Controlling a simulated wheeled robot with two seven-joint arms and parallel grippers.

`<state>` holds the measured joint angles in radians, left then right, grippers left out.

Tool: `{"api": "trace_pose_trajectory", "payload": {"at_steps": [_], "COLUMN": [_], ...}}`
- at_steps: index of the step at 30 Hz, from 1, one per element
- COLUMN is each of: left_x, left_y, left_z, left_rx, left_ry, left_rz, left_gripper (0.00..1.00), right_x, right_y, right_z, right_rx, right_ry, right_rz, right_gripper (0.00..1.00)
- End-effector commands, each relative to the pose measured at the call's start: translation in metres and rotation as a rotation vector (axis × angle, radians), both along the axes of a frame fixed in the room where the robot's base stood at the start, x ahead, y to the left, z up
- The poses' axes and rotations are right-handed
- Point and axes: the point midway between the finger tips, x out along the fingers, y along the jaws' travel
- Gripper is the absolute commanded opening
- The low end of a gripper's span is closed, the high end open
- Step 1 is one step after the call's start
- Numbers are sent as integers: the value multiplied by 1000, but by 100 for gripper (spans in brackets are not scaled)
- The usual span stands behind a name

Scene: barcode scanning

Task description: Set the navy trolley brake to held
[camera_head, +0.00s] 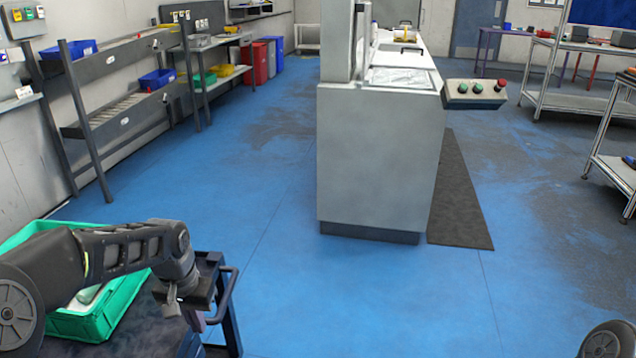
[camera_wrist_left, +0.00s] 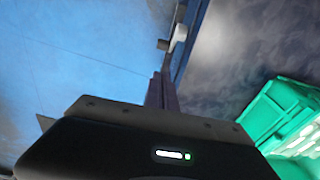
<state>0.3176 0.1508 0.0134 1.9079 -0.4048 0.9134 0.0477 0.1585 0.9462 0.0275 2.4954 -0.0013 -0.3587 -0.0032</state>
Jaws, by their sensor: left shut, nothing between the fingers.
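The navy trolley (camera_head: 213,262) stands at the lower left of the head view, with a dark push handle (camera_head: 232,285) at its right end. Its dark top (camera_wrist_left: 228,62) fills the upper right of the left wrist view. A pale lever-like piece (camera_wrist_left: 179,37) with a dark block beside it shows at the trolley's edge; I cannot tell for sure that it is the brake, or its setting. My left gripper (camera_head: 193,320) is shut and empty at the trolley's handle end; its fingers (camera_wrist_left: 161,90) point toward that pale piece, apart from it. My right gripper is out of view.
A green crate (camera_head: 118,297) sits on the trolley, partly behind my left arm; it also shows in the wrist view (camera_wrist_left: 275,112). Blue floor (camera_head: 285,290) is clear right of the trolley. A grey machine cabinet (camera_head: 378,160) stands ahead, and shelving (camera_head: 120,90) lines the left wall.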

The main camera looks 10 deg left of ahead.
Motion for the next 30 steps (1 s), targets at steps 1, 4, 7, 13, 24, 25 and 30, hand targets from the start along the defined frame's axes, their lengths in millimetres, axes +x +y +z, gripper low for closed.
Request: {"api": "trace_pose_trajectory", "payload": {"at_steps": [1, 4, 7, 13, 24, 25, 30], "left_x": [2, 14, 35, 61, -69, -82, -151], "left_y": [0, 0, -7, -86, -246, -253, -284], "left_z": [0, 1, -1, -78, -241, -248, -274], "left_rx": [0, 1, -15, -154, -334, -339, -366], "left_ry": [-8, -59, -158, -321, -197, -177, -34], "left_rz": [-1, -1, 2, 3, 50, 48, 19], "left_gripper": [0, 0, 0, 0, 0, 0, 0], "right_x": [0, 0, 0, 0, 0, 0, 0], "right_y": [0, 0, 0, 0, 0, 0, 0], "right_z": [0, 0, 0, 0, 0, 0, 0], "right_rx": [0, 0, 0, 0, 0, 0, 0], "right_ry": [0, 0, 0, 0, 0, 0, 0], "right_rz": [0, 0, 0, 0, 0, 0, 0], "right_gripper": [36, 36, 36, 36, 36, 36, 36]}}
